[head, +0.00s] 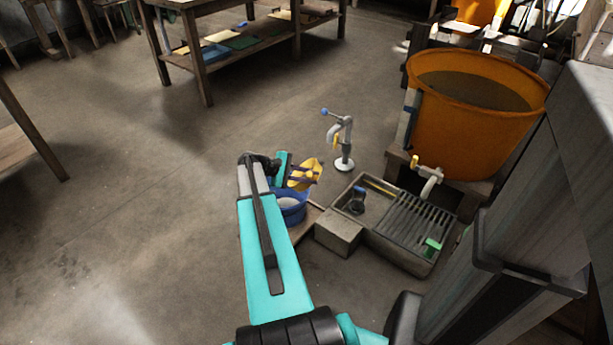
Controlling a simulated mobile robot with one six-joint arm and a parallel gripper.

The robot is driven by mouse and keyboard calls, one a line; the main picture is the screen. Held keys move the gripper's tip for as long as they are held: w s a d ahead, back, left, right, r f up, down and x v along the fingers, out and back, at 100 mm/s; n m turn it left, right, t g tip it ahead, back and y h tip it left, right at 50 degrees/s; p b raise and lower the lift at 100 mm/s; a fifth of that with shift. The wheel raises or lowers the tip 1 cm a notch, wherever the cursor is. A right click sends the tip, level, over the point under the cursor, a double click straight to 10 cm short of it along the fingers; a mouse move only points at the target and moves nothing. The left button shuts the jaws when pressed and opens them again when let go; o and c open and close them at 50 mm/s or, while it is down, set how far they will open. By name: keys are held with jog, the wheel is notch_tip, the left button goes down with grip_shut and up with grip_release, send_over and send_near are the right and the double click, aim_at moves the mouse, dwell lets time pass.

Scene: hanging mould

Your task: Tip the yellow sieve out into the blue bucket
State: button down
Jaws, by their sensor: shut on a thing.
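The yellow sieve (308,171) is in the middle of the head view, held up above the blue bucket (294,216) and tilted on its side. My gripper (293,180) is shut on the sieve at its left side; the fingers are small and partly lost against it. The blue bucket stands low beyond my turquoise arm, which hides its left part. Something pale shows inside the bucket. I cannot tell whether anything is still in the sieve.
A grey stone block (338,236) and a sink with a slatted drainer (418,222) stand right of the bucket. Behind are a clamp-like stand (344,160) and a large orange tub (455,130). The floor at left is clear.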

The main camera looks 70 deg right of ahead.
jog(key=shift+s+f, duration=0.2)
jog(key=shift+s, duration=0.3)
jog(key=s+f+m+t+y+b, duration=0.2)
jog(key=s+f+t+b, duration=0.2)
jog(key=f+t, duration=0.45)
jog(key=shift+g, duration=0.25)
jog(key=shift+w+d+r+p, duration=0.1)
jog(key=shift+d+r+p, duration=0.05)
jog(key=shift+r+p, duration=0.9)
jog(key=shift+w+d+r+p, duration=0.1)
jog(key=shift+r+p, duration=0.75)
jog(key=shift+r, duration=0.25)
